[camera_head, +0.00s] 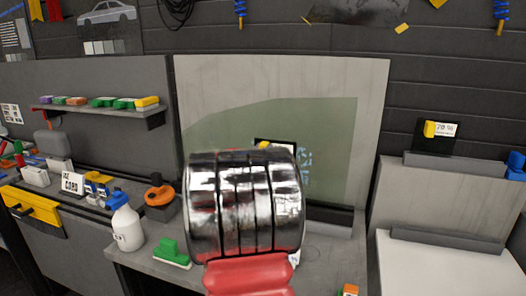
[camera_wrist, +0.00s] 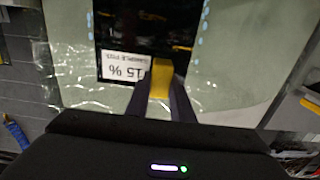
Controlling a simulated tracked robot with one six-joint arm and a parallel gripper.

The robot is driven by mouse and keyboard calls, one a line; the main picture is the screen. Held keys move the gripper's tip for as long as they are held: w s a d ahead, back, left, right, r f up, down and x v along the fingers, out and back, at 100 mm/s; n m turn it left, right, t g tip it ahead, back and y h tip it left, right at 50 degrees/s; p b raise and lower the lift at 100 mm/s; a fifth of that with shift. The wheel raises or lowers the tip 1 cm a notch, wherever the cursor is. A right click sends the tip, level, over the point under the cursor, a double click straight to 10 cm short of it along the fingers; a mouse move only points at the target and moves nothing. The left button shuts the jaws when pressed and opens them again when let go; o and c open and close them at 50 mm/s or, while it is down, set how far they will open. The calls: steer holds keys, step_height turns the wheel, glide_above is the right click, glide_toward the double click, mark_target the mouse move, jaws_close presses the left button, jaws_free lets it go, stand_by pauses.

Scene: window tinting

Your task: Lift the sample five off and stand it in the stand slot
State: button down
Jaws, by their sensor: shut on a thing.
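Sample five is a dark panel (camera_wrist: 145,35) with a white label reading 15 %, upside down in the wrist view, and a yellow tab (camera_wrist: 162,68). My gripper (camera_wrist: 162,87) is shut on the yellow tab. The panel lies flat against or just in front of the tinted glass; I cannot tell whether they touch. A grey slotted rail (camera_head: 445,240) stands empty at right, and a higher rail (camera_head: 455,166) holds another sample (camera_head: 437,137) marked 70 %.
The pale glass board (camera_head: 365,100) stands upright behind my arm. Water drops (camera_wrist: 201,30) show on the glass beside the sample. At left are a white spray bottle (camera_head: 127,228), a green tool (camera_head: 171,252) and an orange-topped item (camera_head: 159,194). A shelf (camera_head: 100,108) holds several coloured blocks.

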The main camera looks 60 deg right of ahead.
steer(key=shift+s+a+r, duration=0.1)
steer(key=shift+a, duration=1.1)
